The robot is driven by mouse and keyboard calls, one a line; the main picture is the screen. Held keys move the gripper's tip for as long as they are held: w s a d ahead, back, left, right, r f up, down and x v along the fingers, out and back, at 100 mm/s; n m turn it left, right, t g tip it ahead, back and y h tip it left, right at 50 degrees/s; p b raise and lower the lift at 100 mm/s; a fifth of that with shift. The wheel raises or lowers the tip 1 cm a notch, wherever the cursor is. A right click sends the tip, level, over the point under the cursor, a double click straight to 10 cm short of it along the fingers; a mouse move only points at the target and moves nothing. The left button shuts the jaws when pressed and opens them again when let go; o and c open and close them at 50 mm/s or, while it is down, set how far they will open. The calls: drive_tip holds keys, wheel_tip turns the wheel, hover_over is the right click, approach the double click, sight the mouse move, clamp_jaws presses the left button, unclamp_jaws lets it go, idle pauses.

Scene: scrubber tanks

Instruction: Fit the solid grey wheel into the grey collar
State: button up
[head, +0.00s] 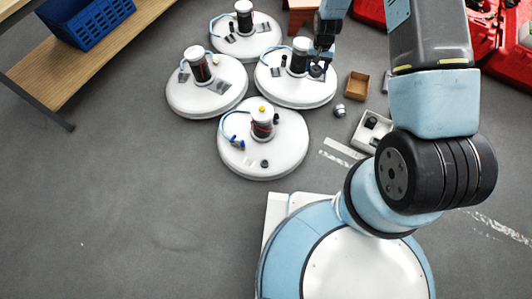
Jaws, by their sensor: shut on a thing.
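My gripper (318,66) is low over the right-hand white scrubber tank (290,92), to the right of its dark cylinder. It is shut on a small dark grey round piece (316,72), which looks like the solid grey wheel. The fingers partly hide it, and I cannot tell whether it touches the tank. The grey collar cannot be told apart for sure at this size. A small dark round fitting (264,163) sits on the front tank (240,164).
More white tanks stand at the left (190,103) and back (262,47), with blue hoses. A brown box (357,86), a small grey part (340,110) and a white tray (360,139) are on the floor at right. Blue crate (90,28) on a shelf. Left floor is clear.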

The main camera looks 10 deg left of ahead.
drive_tip(key=s+a+f+m, duration=0.1)
drive_tip(key=s+a+f, duration=0.3)
drive_tip(key=a+f, duration=0.45)
drive_tip(key=s+a+f, duration=0.5)
drive_tip(key=a+f, duration=0.1)
drive_tip(key=f, duration=0.6)
drive_tip(key=s+a+f, duration=0.1)
drive_tip(key=s+f, duration=0.3)
drive_tip(key=f, duration=0.4)
drive_tip(key=s+a+f, duration=0.1)
drive_tip(key=s+f, duration=0.4)
drive_tip(key=f, duration=0.3)
drive_tip(key=s+a+f+m, duration=0.1)
drive_tip(key=s+a+f, duration=0.1)
drive_tip(key=s+f, duration=0.3)
drive_tip(key=shift+f, duration=1.5)
drive_tip(key=shift+f, duration=1.75)
drive_tip(key=shift+c, duration=0.4)
drive_tip(key=o, duration=1.2)
drive_tip(key=shift+o, duration=0.2)
drive_tip(key=shift+o, duration=0.8)
